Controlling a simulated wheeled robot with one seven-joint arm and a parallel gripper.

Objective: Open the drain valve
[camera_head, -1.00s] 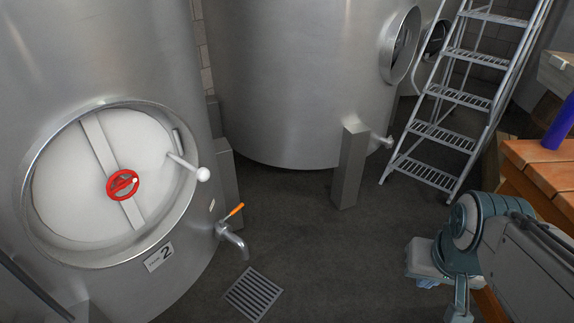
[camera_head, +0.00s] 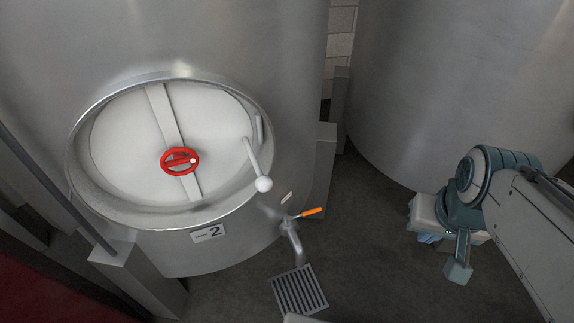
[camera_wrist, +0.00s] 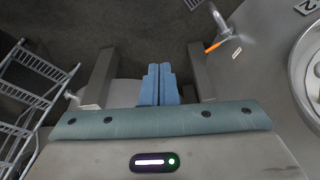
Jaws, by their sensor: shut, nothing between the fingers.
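The drain valve (camera_head: 290,225) is a curved metal tap low on the front of the steel tank marked 2. Its orange lever handle (camera_head: 313,211) points to the right in the head view. The valve also shows at the top of the wrist view (camera_wrist: 219,20), with its orange handle (camera_wrist: 212,47) beside it. My gripper (camera_wrist: 159,70) shows its blue fingers side by side, shut and empty, apart from the valve. In the head view my arm is to the right of the valve, and its fingers are mostly hidden.
A floor drain grate (camera_head: 299,290) lies below the spout. The tank's round hatch (camera_head: 170,140) has a red handwheel (camera_head: 180,161) and a white-knobbed lever (camera_head: 263,184). Another steel tank (camera_head: 450,80) stands behind right. A metal ladder (camera_wrist: 30,85) is at the wrist view's left. Dark floor is clear between.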

